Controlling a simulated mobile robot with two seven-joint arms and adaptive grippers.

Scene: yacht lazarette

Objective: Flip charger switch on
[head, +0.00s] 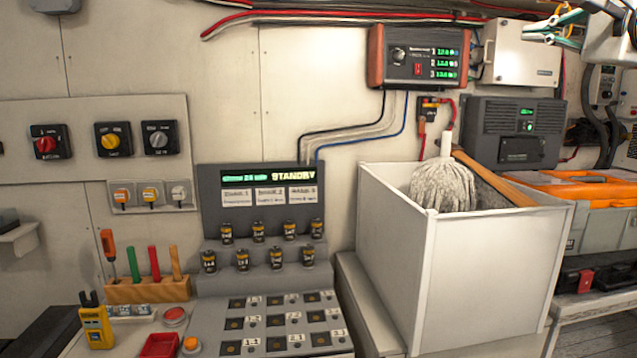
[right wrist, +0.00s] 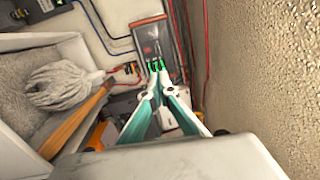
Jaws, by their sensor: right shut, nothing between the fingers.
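The charger (head: 408,58) is a dark box with red-brown end panels, mounted high on the wall in the head view. Its front has a round knob (head: 398,55), a small red switch (head: 418,69) and three lit green readouts (head: 446,62). I cannot tell the switch's position. The charger (right wrist: 147,38) also shows ahead of my right gripper (right wrist: 159,82) in the right wrist view. My right gripper (head: 541,34), with teal and white fingers, is shut and empty, to the right of the charger and apart from it. My left gripper is not in view.
A white box (head: 521,55) is mounted right of the charger. Below stands a white bin (head: 480,270) with a mop (head: 443,185). A control panel reading STANDBY (head: 265,178) and wall knobs are at left. Red cables run along the top wall. Wall space left of the charger is clear.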

